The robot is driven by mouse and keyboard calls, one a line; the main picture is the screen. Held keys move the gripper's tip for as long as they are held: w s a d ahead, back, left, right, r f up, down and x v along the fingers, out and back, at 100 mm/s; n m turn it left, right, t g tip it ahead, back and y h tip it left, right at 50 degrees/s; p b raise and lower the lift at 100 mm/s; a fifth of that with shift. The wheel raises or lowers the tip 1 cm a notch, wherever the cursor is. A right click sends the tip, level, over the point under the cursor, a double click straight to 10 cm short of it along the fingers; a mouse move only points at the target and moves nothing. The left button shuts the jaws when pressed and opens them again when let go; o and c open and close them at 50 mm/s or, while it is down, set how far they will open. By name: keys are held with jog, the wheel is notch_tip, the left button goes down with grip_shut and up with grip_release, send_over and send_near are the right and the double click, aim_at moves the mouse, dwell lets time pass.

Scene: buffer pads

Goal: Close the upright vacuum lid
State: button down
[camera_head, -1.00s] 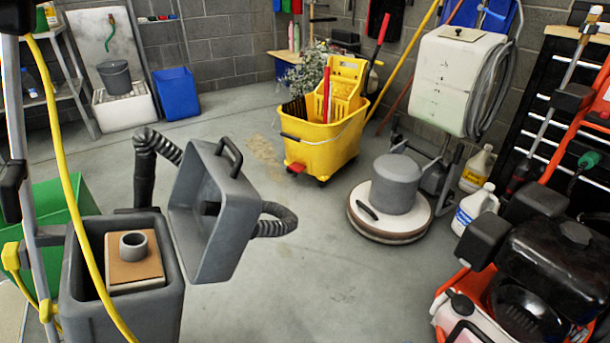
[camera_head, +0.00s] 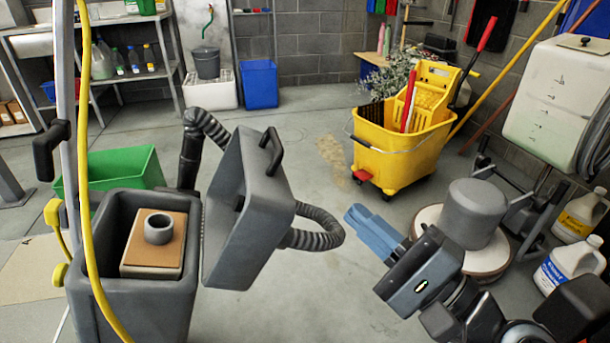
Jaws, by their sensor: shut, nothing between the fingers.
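The upright vacuum's grey lid (camera_head: 255,215) stands swung open, tilted up on the right side of the vacuum body (camera_head: 145,305). A black handle (camera_head: 272,150) sits on the lid's outer face, and a ribbed hose (camera_head: 320,235) loops from the lid's right side. The body is open at the top and shows a brown filter box with a grey round port (camera_head: 158,228). My gripper (camera_head: 350,215) has blue fingers, shut and empty. It is to the right of the lid and hose, pointing left, apart from both in the picture.
A yellow cord (camera_head: 88,200) and a grey pole (camera_head: 68,100) cross in front of the vacuum's left side. A green bin (camera_head: 115,172) is behind it. A yellow mop bucket (camera_head: 400,150) and a floor polisher (camera_head: 470,225) stand right. Floor between lid and bucket is clear.

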aim_at(254, 194)
jog(key=w+a+r, duration=0.3)
jog(key=w+a, duration=0.1)
jog(key=a, duration=0.4)
jog(key=shift+w+r, duration=0.15)
jog(key=shift+r, duration=0.25)
jog(key=shift+a, duration=0.1)
